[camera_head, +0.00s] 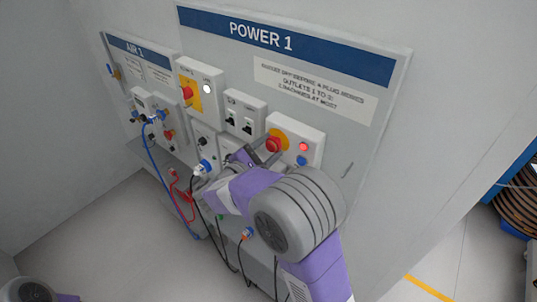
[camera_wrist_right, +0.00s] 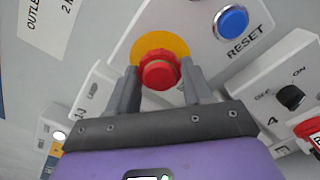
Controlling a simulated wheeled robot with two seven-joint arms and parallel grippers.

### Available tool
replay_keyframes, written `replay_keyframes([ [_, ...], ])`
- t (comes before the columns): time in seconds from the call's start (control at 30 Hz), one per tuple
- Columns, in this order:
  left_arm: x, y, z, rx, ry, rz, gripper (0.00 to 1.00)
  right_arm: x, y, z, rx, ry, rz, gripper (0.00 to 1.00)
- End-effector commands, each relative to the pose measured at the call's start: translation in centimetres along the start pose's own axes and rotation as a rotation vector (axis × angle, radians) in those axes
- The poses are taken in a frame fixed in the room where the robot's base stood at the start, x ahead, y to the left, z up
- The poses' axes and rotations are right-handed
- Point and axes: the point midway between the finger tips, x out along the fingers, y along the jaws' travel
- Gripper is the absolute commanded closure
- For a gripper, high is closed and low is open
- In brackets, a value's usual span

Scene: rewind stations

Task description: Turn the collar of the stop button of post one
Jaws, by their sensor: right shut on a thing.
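The stop button (camera_head: 273,144) is a red knob on a yellow disc, on a white box of the POWER 1 panel (camera_head: 350,115). In the right wrist view the red knob (camera_wrist_right: 159,74) has a ridged collar and sits in front of the yellow disc (camera_wrist_right: 160,42). My right gripper (camera_head: 264,151) reaches it from below, with one finger on each side of the knob. It is shut on the red collar. My left gripper is out of view; only part of my left arm shows at the bottom left corner.
A lit red lamp (camera_head: 303,147) and a blue RESET button (camera_wrist_right: 231,22) are close beside the stop button. Boxes with black switches (camera_head: 240,118) stand to the left. Blue (camera_head: 154,165) and red (camera_head: 179,200) cables hang below.

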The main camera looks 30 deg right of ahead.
Motion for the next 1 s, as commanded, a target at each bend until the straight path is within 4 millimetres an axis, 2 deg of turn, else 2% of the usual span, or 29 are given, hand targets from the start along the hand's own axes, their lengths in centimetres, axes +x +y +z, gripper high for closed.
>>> replay_keyframes([
  [0.03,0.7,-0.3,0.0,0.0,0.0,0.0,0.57,0.0,-0.3,-0.3,0.031,0.002,-0.001,0.8],
  [0.3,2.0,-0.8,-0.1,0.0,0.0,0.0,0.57,0.0,-0.2,-0.2,0.154,0.001,-0.001,0.8],
  [0.9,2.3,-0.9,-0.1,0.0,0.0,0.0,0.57,0.0,0.0,0.0,0.195,0.001,-0.001,0.8],
  [0.93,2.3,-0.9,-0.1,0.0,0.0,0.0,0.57,0.0,0.0,0.0,0.195,0.001,-0.001,0.45],
  [1.0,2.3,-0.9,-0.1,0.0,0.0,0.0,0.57,0.0,0.0,0.0,0.194,0.001,-0.001,0.34],
])
